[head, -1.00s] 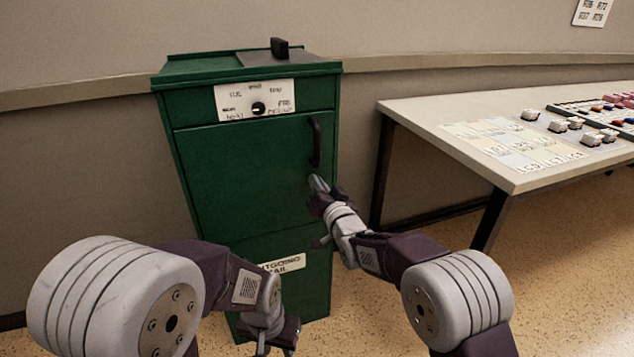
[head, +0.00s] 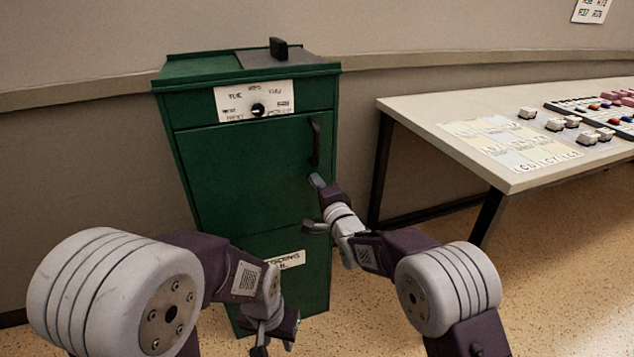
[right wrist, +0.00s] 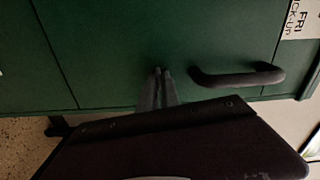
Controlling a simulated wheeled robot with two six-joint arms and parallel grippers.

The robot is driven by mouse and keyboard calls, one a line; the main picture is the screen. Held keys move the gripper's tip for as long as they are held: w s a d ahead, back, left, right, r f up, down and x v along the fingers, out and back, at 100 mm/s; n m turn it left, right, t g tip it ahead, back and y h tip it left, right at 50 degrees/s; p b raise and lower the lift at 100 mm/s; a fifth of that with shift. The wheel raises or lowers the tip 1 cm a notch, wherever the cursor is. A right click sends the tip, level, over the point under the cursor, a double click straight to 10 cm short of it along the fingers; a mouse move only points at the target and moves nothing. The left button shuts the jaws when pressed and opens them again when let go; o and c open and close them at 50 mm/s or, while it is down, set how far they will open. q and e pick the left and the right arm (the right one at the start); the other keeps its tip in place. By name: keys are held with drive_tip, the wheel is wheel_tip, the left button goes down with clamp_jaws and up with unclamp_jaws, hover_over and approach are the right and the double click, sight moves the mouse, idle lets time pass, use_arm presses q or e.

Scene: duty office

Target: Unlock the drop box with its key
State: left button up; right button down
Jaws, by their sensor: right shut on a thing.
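The green drop box (head: 215,185) stands against the wall, with a shut door and a dark vertical handle (head: 315,143) at its right. In the right wrist view the handle (right wrist: 238,78) lies right of my fingertips. My right gripper (head: 313,203) is at the door's right side, below the handle; its fingertips (right wrist: 160,76) show close together at the door front. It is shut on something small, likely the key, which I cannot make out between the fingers. The lock is hidden too. My left gripper (head: 275,341) is low before the box, fingers apart and empty.
A dial with a day label (head: 254,101) is on the box's upper front, and a white mail label (head: 284,260) is lower down. A table (head: 400,103) with white cards, small blocks and coloured pieces stands at the right.

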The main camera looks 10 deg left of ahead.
drive_tip(key=shift+m, duration=0.9)
drive_tip(key=shift+f, duration=0.1)
drive_tip(key=c, duration=1.6)
unclamp_jaws()
drive_tip(key=b+v, duration=0.1)
drive_tip(key=v, duration=0.8)
drive_tip(key=shift+b, duration=0.35)
